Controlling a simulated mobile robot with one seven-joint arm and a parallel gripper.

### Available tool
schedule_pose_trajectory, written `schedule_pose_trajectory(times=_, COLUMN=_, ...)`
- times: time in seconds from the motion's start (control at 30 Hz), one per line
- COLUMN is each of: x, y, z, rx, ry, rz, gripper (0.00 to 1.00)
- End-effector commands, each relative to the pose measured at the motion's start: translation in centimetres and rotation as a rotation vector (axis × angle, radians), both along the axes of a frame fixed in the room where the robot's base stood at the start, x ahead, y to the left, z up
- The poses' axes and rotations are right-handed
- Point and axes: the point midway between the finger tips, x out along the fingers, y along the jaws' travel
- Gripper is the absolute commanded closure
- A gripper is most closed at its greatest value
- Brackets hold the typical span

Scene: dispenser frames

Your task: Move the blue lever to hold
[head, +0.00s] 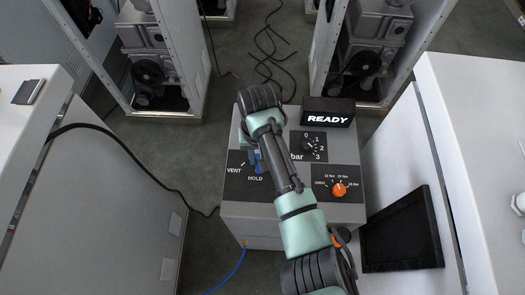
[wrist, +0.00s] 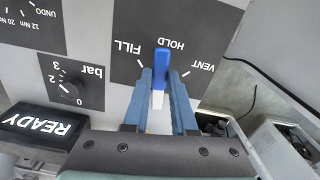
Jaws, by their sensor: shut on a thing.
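In the wrist view the lever's blue end points at the HOLD mark, between FILL and VENT. My gripper (wrist: 161,78) is shut on the lever, with one blue-grey finger on each side. In the head view my gripper (head: 255,162) is low on the left part of the panel, and my arm hides the FILL mark and most of the lever.
The box (head: 290,235) also has a READY display (head: 328,118), a black bar knob (head: 308,146) and an orange torque knob (head: 339,189). White counters (head: 30,100) stand at both sides. A black cable runs in from the left, and a blue hose (head: 228,277) leaves the box's lower left.

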Motion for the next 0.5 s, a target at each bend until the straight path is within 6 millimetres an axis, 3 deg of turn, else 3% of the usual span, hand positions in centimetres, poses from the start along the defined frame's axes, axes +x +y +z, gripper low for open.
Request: schedule_pose_trajectory(times=0.5, x=0.05, y=0.75, z=0.07, rx=-0.001, ry=-0.004, rz=-0.148, gripper=1.00)
